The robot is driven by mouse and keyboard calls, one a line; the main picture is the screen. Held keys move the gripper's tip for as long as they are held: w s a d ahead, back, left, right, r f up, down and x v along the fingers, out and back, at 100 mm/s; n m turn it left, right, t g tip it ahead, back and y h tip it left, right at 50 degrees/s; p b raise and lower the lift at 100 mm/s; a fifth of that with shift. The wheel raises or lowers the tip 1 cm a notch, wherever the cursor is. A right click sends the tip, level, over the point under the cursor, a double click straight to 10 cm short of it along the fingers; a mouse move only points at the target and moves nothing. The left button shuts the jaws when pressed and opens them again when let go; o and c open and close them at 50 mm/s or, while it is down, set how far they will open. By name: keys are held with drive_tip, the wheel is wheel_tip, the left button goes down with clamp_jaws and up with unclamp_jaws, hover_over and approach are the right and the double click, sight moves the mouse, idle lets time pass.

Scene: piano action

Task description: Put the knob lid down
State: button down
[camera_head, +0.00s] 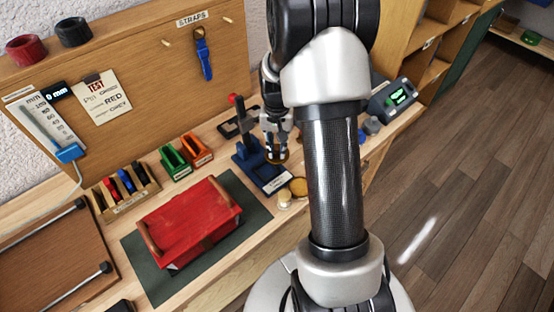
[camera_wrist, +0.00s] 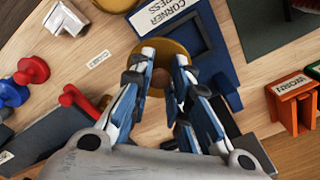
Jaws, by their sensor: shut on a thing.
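My gripper (camera_wrist: 167,76) is shut on the brown knob of a round golden-brown knob lid (camera_wrist: 174,47). In the head view my gripper (camera_head: 277,157) points down with the lid (camera_head: 281,160) at its fingertips, over or beside the blue corner press (camera_head: 273,181). In the wrist view the lid's rim overlaps the edge of the blue press (camera_wrist: 222,65), labelled CORNER PRESS. The fingers hide part of the knob and lid. I cannot tell whether the lid touches anything beneath it.
A round wooden disc (camera_head: 298,187) and a small cream jar (camera_head: 285,199) stand close in front of the press. A red box (camera_head: 190,222) lies on a dark mat to the left. Green (camera_head: 175,163) and orange (camera_head: 196,150) holders stand behind.

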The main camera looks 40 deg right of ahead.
sight(277, 152)
drive_tip(key=shift+f+b, duration=0.7)
drive_tip(key=shift+f, duration=1.65)
drive_tip(key=shift+f, duration=0.1)
drive_tip(key=c, duration=1.5)
unclamp_jaws()
